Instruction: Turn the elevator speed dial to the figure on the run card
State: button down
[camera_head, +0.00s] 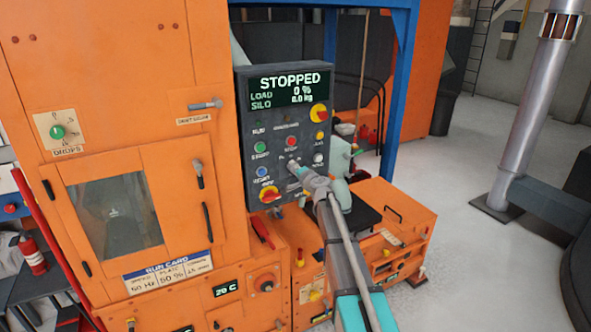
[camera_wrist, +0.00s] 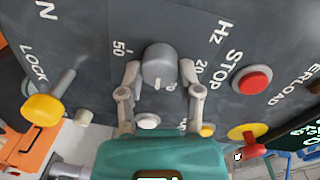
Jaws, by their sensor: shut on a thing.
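The elevator speed dial (camera_wrist: 160,64) is a round grey knob on the dark control panel (camera_head: 247,150). A "50" is printed to its left and a "20" to its right in the wrist view, with "Hz" further off; this lettering is tilted. A small pale mark shows on the knob's lower edge, but its exact setting is unclear. My gripper (camera_wrist: 160,74) has a finger on each side of the knob and is shut on it. In the head view my gripper (camera_head: 298,171) covers most of the dial. The run card (camera_head: 168,271) seems to read 50 Hz and 50 %.
The panel display (camera_head: 290,86) reads STOPPED, load 0 %. The red stop button (camera_wrist: 251,80), a yellow key-like lock switch (camera_wrist: 43,108) and a red-yellow rotary switch (camera_wrist: 248,138) lie around my gripper. An orange cabinet (camera_head: 105,95) stands left of the panel.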

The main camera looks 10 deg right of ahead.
jog(key=m, duration=0.5)
jog(key=shift+f, duration=0.1)
jog(key=m, duration=0.4)
jog(key=shift+m+y, duration=0.3)
jog(key=m+b, duration=0.1)
jog(key=m, duration=0.3)
jog(key=shift+f, duration=0.1)
jog(key=m, duration=0.5)
jog(key=shift+y, duration=0.4)
jog(key=shift+c, duration=1.3)
grip_release()
jog(key=v, duration=1.2)
